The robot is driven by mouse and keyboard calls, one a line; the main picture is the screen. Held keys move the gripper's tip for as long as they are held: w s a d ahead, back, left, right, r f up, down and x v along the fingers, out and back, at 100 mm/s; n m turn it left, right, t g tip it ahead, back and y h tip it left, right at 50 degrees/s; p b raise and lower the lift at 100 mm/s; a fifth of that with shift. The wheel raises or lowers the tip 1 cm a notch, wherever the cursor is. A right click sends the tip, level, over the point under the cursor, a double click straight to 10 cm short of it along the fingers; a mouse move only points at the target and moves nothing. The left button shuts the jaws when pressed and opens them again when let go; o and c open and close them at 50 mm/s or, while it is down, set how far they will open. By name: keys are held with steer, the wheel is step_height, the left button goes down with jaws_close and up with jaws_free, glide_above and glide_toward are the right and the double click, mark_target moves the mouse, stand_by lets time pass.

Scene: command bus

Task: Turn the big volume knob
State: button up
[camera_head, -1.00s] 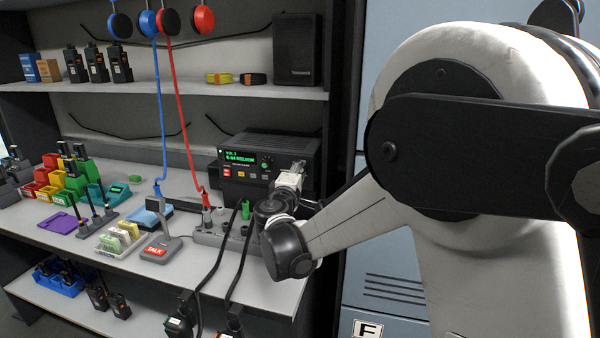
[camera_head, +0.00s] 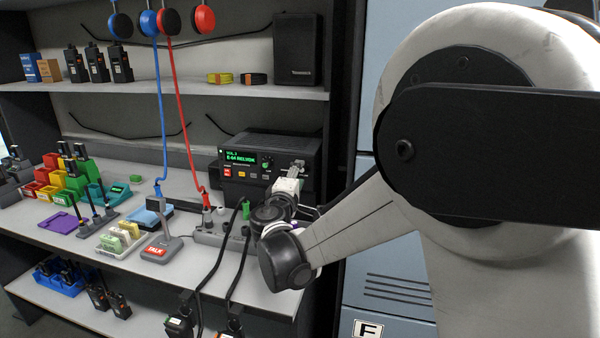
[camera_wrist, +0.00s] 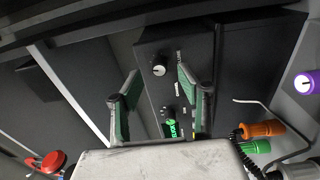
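The black radio unit (camera_head: 240,186) with a green-lit display stands on the desk. In the wrist view its front panel (camera_wrist: 150,95) is turned on its side. A round knob with a pale face (camera_wrist: 159,70) sits on that panel, and a smaller green-marked knob (camera_wrist: 168,112) sits by the lit display (camera_wrist: 174,129). My gripper (camera_wrist: 159,73) is open, with one green-padded finger on each side of the pale-faced knob in the picture. I cannot tell whether either finger touches it. In the head view my gripper (camera_head: 297,169) covers the panel's right part.
A grey box with plugged cables (camera_head: 208,238) stands just in front of the radio. Orange (camera_wrist: 262,128) and green (camera_wrist: 256,147) plugs and a purple knob (camera_wrist: 304,83) lie to the right in the wrist view. The talk microphone (camera_head: 160,248) is further left. A shelf (camera_head: 200,89) runs above.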

steer(key=v, duration=0.9)
steer(key=shift+s, duration=0.25)
